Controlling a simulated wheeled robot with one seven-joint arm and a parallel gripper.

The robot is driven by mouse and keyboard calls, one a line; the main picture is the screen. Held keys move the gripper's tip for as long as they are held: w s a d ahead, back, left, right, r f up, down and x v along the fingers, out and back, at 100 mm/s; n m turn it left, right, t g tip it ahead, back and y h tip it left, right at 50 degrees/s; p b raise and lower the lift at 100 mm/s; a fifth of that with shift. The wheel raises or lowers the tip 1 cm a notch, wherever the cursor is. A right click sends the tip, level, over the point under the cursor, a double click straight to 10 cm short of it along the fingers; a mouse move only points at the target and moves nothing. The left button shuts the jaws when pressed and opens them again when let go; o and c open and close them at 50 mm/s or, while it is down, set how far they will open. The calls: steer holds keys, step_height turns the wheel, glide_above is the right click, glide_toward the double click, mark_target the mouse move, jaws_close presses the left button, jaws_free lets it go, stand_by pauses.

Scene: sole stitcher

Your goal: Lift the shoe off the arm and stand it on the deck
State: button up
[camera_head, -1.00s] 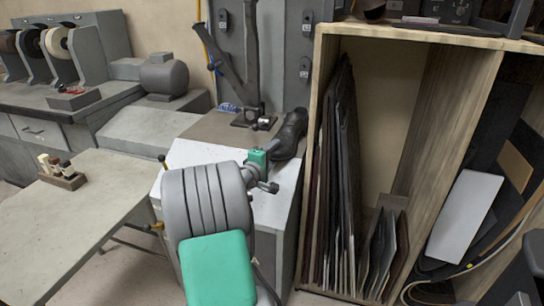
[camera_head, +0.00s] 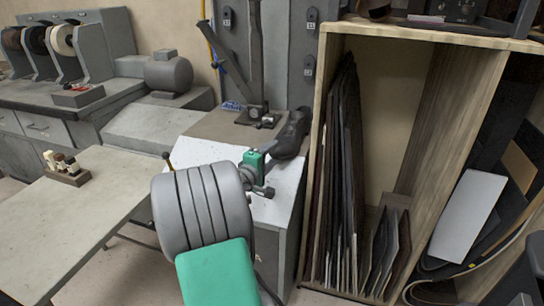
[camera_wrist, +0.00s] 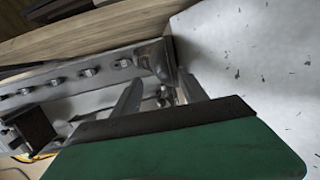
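The dark shoe (camera_head: 292,136) sits tilted at the back right of the machine, its upper end toward the wooden rack and its lower end near my wrist. What supports it cannot be made out. The deck (camera_head: 284,207) is a pale, speckled flat top below it; a similar pale surface (camera_wrist: 250,60) fills the right of the wrist view. My gripper (camera_wrist: 161,78) shows two thin grey fingers, apart, with nothing held between them. In the head view, my wrist is just left of and in front of the shoe; the fingertips are hidden. The shoe cannot be made out in the wrist view.
A dark lever post (camera_head: 255,50) stands on the machine behind the deck. A wooden rack (camera_head: 440,110) with dark sheets rises close on the right. A pale table (camera_head: 95,205) with a small block of bottles (camera_head: 65,168) lies left. A metal part with bolts (camera_wrist: 85,75) is near the fingers.

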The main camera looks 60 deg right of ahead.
steer(key=shift+a+r, duration=0.1)
steer(key=a+r+p, duration=0.3)
steer(key=r+p, duration=0.3)
steer(key=r, duration=0.1)
stand_by(0.5)
steer(key=shift+o, duration=0.3)
steer(key=o, duration=0.5)
steer(key=shift+f, duration=0.1)
